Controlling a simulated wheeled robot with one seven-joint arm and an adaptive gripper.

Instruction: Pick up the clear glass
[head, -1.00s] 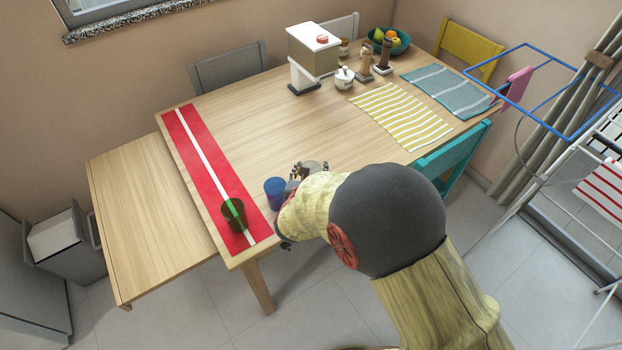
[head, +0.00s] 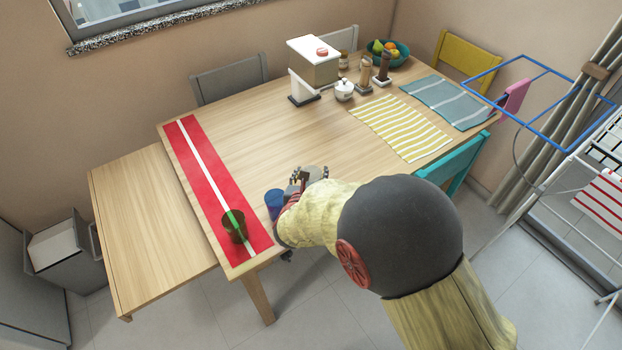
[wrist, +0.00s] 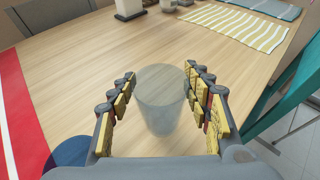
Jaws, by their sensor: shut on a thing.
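The clear glass (wrist: 161,100) is a greyish, see-through tumbler standing upright in the wrist view, between the two fingers of my gripper (wrist: 160,75). My gripper is shut on it, with the yellow-padded fingers on either side of the glass. In the head view my gripper (head: 309,174) is at the near edge of the table, and the glass's rim (head: 317,171) shows between the fingers; my arm hides much of the rest. The glass looks to be at table level; I cannot tell whether its base touches the wood.
A blue cup (head: 274,203) stands just left of my gripper, partly behind my arm. A dark green glass (head: 234,228) stands on the red runner (head: 190,150). A white-topped dispenser (head: 314,62) and a sugar pot (head: 344,90) stand farther back. The table's middle is clear.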

